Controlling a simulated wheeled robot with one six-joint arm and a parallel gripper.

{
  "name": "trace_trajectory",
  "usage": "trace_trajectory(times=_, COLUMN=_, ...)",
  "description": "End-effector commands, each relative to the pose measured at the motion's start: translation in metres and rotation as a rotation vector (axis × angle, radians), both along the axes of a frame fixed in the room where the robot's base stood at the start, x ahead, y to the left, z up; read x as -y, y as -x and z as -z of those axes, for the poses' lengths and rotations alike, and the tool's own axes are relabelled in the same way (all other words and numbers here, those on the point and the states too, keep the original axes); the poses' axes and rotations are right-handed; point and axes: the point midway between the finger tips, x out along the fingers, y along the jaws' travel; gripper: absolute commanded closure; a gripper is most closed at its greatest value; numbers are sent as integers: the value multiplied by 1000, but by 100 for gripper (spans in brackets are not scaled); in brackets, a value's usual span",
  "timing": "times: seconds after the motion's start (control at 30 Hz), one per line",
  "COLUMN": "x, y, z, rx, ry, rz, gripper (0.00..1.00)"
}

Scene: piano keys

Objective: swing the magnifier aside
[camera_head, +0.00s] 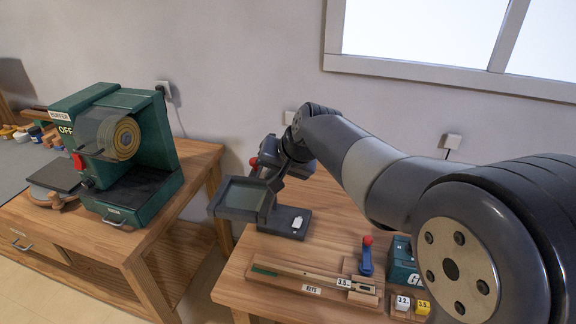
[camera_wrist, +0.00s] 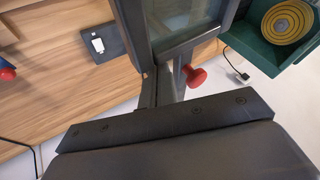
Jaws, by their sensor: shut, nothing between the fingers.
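The magnifier (camera_head: 243,195) has a dark rectangular frame around a greenish lens and stands on a dark base (camera_head: 298,228) at the far left of the near bench. In the wrist view its frame and lens (camera_wrist: 185,18) are at the top middle, its base (camera_wrist: 103,45) at the upper left. A red knob (camera_wrist: 193,76) sticks out beside the frame, and it also shows in the head view (camera_head: 253,162). My gripper (camera_head: 271,178) is shut and empty, right behind the magnifier. In the wrist view its fingers (camera_wrist: 163,84) are close against the frame; I cannot tell whether they touch.
A green buffer machine (camera_head: 115,150) stands on a separate bench to the left, with a gap between. On the near bench lie a key strip (camera_head: 310,278), a blue tool with a red knob (camera_head: 366,258), a green box (camera_head: 403,265) and small labelled blocks (camera_head: 403,303). A window is above right.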

Motion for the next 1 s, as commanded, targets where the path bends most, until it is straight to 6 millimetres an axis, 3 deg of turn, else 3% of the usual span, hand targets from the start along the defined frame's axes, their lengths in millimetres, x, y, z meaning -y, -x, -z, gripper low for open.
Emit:
trace_trajectory(times=0.13, x=-10, y=-2, z=-1, rx=-1, ry=0, rz=0, gripper=100)
trace_trajectory(times=0.53, x=-12, y=-3, z=0, rx=-1, ry=-1, rz=0, gripper=100)
trace_trajectory(times=0.77, x=-35, y=-5, z=-1, rx=-1, ry=0, rz=-3, gripper=100)
trace_trajectory(times=1.0, x=-37, y=-6, z=0, rx=0, ry=-2, rz=0, gripper=100)
